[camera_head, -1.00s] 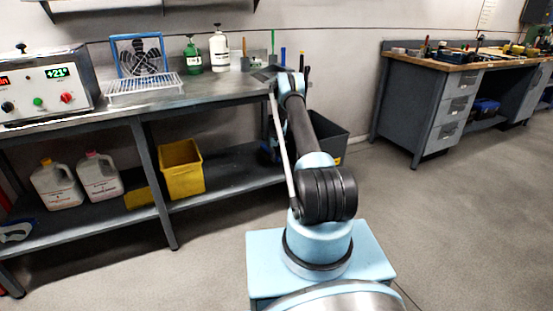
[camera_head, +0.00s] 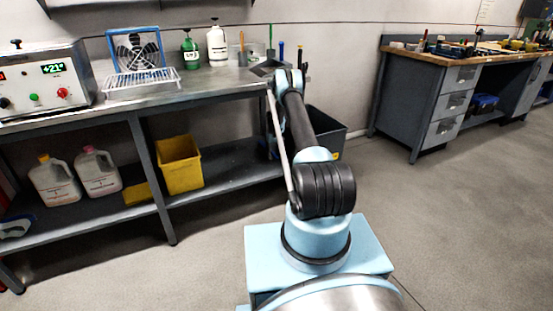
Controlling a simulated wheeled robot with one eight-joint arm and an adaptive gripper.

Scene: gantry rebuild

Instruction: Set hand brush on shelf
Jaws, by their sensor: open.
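I cannot make out a hand brush for certain. My arm reaches away from me toward the bench, and its far end stands in front of the bench's right end. My gripper is not visible; my arm may hide it. A grey bench (camera_head: 205,88) stands along the wall, with a lower shelf (camera_head: 222,172) beneath it. A dark shelf (camera_head: 110,3) on the wall is cut off by the top edge of the view. Upright handles (camera_head: 270,54) in several colours stand at the bench's right end.
A control box (camera_head: 45,80), wire rack (camera_head: 140,84), green bottle (camera_head: 190,52) and white bottle (camera_head: 217,46) stand on the bench. White jugs (camera_head: 97,172) and a yellow bin (camera_head: 180,165) are below. A dark bin (camera_head: 328,130) stands behind my arm. Open floor lies right, before a workbench (camera_head: 440,60).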

